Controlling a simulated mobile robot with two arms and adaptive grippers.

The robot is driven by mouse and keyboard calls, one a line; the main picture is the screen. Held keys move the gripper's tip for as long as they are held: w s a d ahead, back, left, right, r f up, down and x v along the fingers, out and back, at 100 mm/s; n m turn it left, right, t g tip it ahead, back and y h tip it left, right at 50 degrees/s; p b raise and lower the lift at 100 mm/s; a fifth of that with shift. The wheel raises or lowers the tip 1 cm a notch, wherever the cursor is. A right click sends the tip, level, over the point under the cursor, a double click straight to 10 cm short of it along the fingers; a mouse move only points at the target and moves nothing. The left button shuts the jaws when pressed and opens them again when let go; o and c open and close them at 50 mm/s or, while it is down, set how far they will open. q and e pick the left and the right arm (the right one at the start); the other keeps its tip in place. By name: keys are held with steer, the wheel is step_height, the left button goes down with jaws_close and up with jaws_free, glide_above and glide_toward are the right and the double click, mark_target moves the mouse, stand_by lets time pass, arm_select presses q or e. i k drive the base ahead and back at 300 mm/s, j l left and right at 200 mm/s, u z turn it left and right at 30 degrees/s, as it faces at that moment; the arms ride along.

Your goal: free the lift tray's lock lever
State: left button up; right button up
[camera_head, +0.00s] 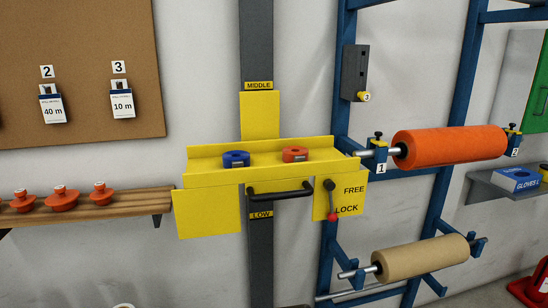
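The yellow lift tray (206,179) is mounted on a dark vertical rail, between the MIDDLE label (258,86) and the LOW label (261,214). A blue ring-shaped piece (236,159) and an orange one (295,154) lie on it. A black handle bar (280,194) is on its front. The lock lever (331,201) sits on the right front plate, with a black pivot at top and a red knob hanging down. The knob is beside the word LOCK and below the word FREE. Neither of my grippers is in view.
A blue rack (338,117) on the right holds an orange roll (450,146) and a tan roll (424,257). A wooden shelf (130,203) with several orange knobbed pieces is at left. A corkboard (75,60) with tags hangs above. A blue gloves box (516,179) is at right.

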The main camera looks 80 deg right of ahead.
mark_target(331, 204)
steer(key=z, duration=2.7)
